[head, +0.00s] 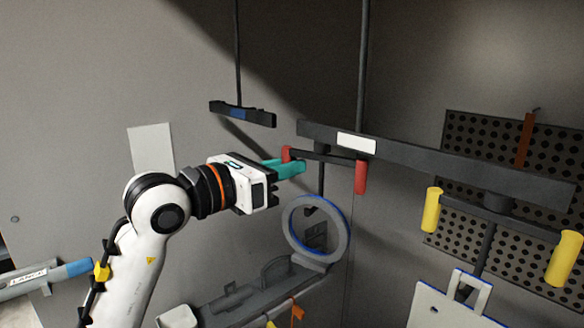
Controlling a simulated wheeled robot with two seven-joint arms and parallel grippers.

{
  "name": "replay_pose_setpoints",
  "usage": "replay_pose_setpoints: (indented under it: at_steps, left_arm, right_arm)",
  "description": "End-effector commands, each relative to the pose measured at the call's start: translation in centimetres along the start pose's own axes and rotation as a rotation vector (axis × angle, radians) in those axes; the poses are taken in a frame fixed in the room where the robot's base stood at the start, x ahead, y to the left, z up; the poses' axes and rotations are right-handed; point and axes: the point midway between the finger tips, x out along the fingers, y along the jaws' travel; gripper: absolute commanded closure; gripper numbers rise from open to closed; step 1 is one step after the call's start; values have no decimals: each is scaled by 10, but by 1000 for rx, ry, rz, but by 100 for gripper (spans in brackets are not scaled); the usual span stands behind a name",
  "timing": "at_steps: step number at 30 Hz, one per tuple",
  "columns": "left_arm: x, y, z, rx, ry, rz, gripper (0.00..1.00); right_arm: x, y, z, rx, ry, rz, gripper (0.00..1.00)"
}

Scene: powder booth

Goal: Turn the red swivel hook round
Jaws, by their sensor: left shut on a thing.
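The red swivel hook (361,177) hangs under a dark overhead beam. It is a short dark crossbar with a red grip hanging at each end, and a thin rod runs down from its middle. My left gripper (290,167) has teal fingers and comes in from the left. It is shut on the left red grip, of which only the top shows above the fingers. The right red grip hangs free. A grey ring part with a blue inner edge (345,235) hangs below the rod. My right gripper is not in view.
The dark beam (440,157) carries a white label. To the right, a yellow swivel hook (431,210) holds a white panel (445,308). A dark bar with a blue patch (238,114) hangs behind. A grey tray (235,307) lies below, and a lance (45,280) is at lower left.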

Motion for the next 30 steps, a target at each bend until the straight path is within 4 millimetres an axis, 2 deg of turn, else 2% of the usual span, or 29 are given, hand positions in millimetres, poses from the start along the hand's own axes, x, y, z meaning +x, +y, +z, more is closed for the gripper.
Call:
replay_pose_setpoints:
  at_steps: [14,30]
  left_arm:
    - [-20,13,0,1,-1,1,91]
    - [-36,40,0,2,1,3,91]
  right_arm:
    - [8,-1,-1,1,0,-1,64]
    - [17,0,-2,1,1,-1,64]
